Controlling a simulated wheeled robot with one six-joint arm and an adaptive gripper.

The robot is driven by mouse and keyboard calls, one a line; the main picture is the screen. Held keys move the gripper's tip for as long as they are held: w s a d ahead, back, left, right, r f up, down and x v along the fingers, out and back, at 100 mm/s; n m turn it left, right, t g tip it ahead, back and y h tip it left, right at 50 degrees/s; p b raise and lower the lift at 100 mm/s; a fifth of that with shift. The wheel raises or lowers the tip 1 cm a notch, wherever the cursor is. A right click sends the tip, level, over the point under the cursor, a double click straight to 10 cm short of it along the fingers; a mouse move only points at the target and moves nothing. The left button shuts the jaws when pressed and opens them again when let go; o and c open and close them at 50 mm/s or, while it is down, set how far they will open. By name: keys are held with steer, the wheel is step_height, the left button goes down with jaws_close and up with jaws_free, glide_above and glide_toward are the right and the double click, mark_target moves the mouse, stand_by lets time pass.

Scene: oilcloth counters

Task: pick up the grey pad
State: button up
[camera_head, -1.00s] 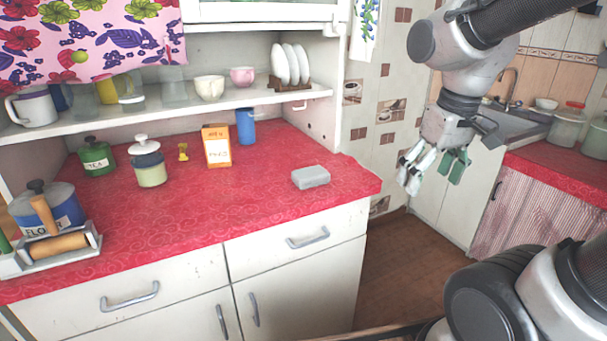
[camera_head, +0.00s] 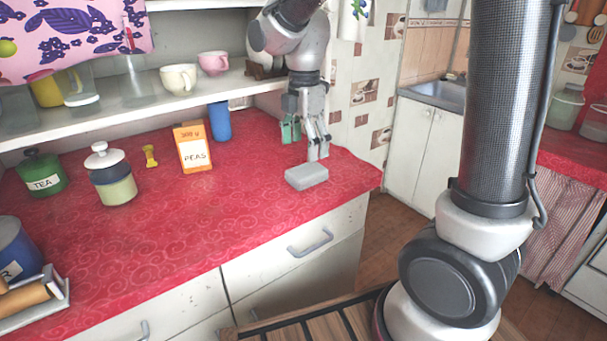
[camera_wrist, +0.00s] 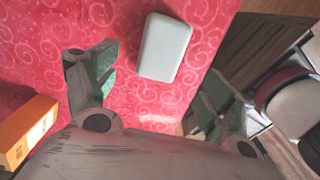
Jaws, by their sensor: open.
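The grey pad (camera_head: 306,176) is a small rounded block lying flat on the red oilcloth counter (camera_head: 230,215), near its right end. In the wrist view the pad (camera_wrist: 164,48) lies beyond the fingertips, in the gap between the two fingers. My gripper (camera_head: 303,140) is above the counter, just behind and above the pad in the head view. Its fingers are spread, with green inner faces, and nothing is between them. In the wrist view my gripper (camera_wrist: 165,85) looks down at the counter. The pad is fully visible and apart from the fingers.
An orange peas box (camera_head: 192,148) and a blue cup (camera_head: 220,121) stand left of my gripper. The box (camera_wrist: 25,128) also shows in the wrist view. A shelf with a pink cup (camera_head: 213,63) is behind. The counter's right edge is close to the pad.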

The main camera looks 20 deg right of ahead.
mark_target(305, 170)
step_height(305, 170, down, 8)
steer(key=shift+r, duration=0.2)
steer(key=c, duration=0.9)
